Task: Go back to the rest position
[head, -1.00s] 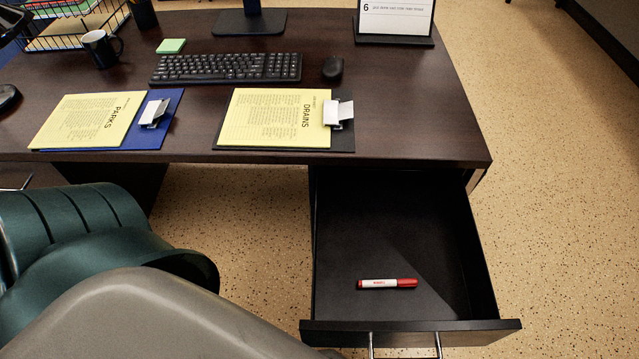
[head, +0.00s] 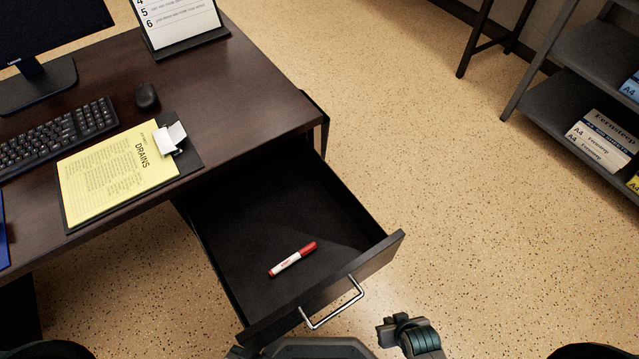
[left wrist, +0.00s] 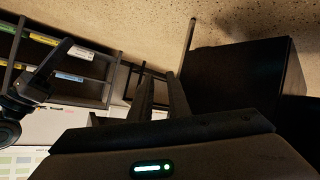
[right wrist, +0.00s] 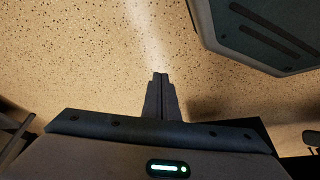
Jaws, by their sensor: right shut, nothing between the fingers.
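My right gripper (right wrist: 161,76) is shut and empty in the right wrist view, over the speckled floor. A dark part of my own arm shows at the bottom of the head view, just beyond the drawer's front corner. My left gripper (left wrist: 161,88) shows in the left wrist view with its two fingers apart and nothing seen between them. The open drawer (head: 325,215) sticks out from the desk (head: 235,95). A red and white marker (head: 292,259) lies inside it. Neither gripper touches the drawer handle (head: 334,307).
A black clipboard with a yellow DRAINS sheet (head: 115,172) lies on the desk near a keyboard (head: 55,138), mouse (head: 146,96) and flip calendar (head: 178,22). A shelf with paper packs (head: 600,140) stands at the right. The floor between desk and shelf is clear.

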